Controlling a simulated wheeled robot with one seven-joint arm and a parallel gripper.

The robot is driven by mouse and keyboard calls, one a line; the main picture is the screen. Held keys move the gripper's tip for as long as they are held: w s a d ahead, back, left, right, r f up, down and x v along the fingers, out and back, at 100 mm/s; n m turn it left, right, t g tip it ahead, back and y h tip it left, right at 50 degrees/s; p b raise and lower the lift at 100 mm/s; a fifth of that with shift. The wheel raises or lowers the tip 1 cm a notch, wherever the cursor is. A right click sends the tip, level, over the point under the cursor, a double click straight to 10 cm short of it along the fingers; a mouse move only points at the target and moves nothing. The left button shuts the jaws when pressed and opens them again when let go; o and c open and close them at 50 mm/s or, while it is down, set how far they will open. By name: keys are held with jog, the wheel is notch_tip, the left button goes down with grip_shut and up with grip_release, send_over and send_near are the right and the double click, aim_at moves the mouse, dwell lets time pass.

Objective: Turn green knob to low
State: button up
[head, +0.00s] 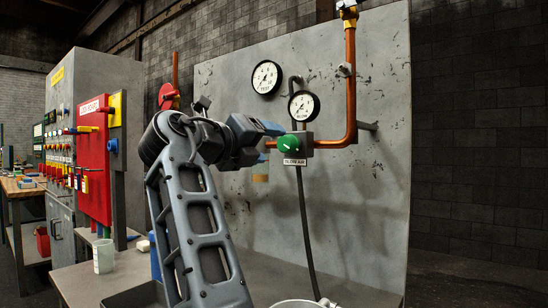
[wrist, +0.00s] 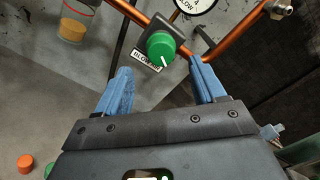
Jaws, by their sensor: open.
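The green knob (head: 289,142) sits on a small grey box on the upright metal panel (head: 375,60), with a copper pipe running into the box. A label reading "BLOW AIR" (head: 294,162) is below it. In the wrist view the green knob (wrist: 161,46) shows a white pointer line and lies ahead of my fingers, between their lines. My gripper (head: 272,128) is just left of the knob in the head view. In the wrist view my gripper (wrist: 160,75) has its two blue fingers spread wide, with nothing between them. The label (wrist: 147,60) is partly visible there.
Two round gauges (head: 266,77) (head: 303,105) hang above the knob. The copper pipe (head: 350,90) rises to the right of it, and a dark hose (head: 306,230) hangs below. A red board (head: 93,165) with levers stands at left. A cup (head: 103,256) stands on the bench.

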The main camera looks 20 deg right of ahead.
aim_at(283, 145)
jog(key=x, duration=0.7)
jog(key=shift+w+d, duration=0.15)
jog(key=shift+d, duration=0.05)
jog(key=c, duration=1.1)
jog(key=shift+o, duration=0.2)
jog(key=shift+n, duration=0.3)
